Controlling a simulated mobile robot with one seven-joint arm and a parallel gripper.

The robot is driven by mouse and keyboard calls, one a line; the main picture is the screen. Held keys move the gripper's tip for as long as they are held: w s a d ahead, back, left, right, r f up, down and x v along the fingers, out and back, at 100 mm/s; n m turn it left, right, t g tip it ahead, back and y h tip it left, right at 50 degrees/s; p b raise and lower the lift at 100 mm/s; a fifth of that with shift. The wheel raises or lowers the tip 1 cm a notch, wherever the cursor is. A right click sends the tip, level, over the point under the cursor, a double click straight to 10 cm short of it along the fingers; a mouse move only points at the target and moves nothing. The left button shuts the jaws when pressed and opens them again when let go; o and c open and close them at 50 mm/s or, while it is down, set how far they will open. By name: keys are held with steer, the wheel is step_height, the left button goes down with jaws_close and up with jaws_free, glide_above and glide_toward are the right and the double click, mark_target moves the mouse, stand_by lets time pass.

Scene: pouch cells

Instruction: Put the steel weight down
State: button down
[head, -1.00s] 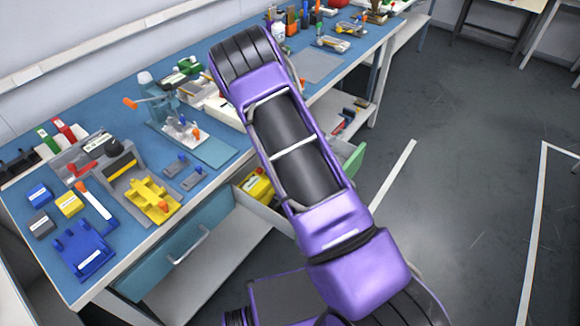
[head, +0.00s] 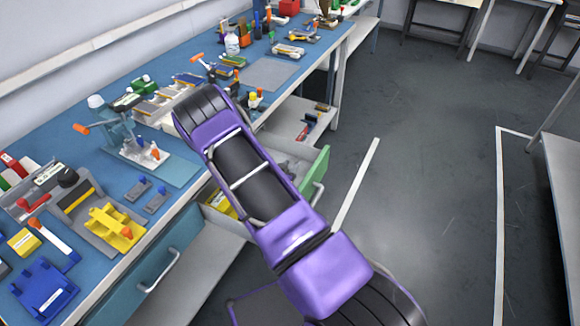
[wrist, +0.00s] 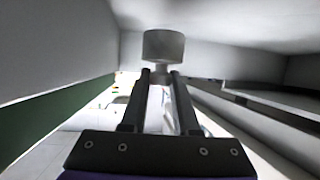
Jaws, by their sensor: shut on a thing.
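The steel weight (wrist: 163,46) is a grey cylinder with a narrower neck, seen at the fingertips in the wrist view. My gripper (wrist: 161,75) is shut on it, with one dark finger on each side of the neck. In the head view my purple arm reaches over the bench edge and hides the gripper and the weight. What lies directly beneath the weight cannot be told.
An open drawer with a green front (head: 318,172) juts out beside my arm and holds a yellow thing (head: 222,204). The blue bench top (head: 190,172) carries a press, yellow and blue fixtures and tools. Grey walls and a green band (wrist: 50,130) surround the gripper.

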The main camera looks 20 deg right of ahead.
steer(key=shift+f+b, duration=0.5)
steer(key=shift+b, duration=0.15)
steer(key=c, duration=0.7)
jaws_free()
steer(key=shift+s+f, duration=0.15)
steer(key=shift+o, duration=0.2)
steer(key=shift+r+p, duration=0.45)
steer(key=shift+p, duration=0.2)
steer(key=p+v, duration=0.1)
steer(key=v, duration=1.1)
steer(key=shift+r, duration=0.3)
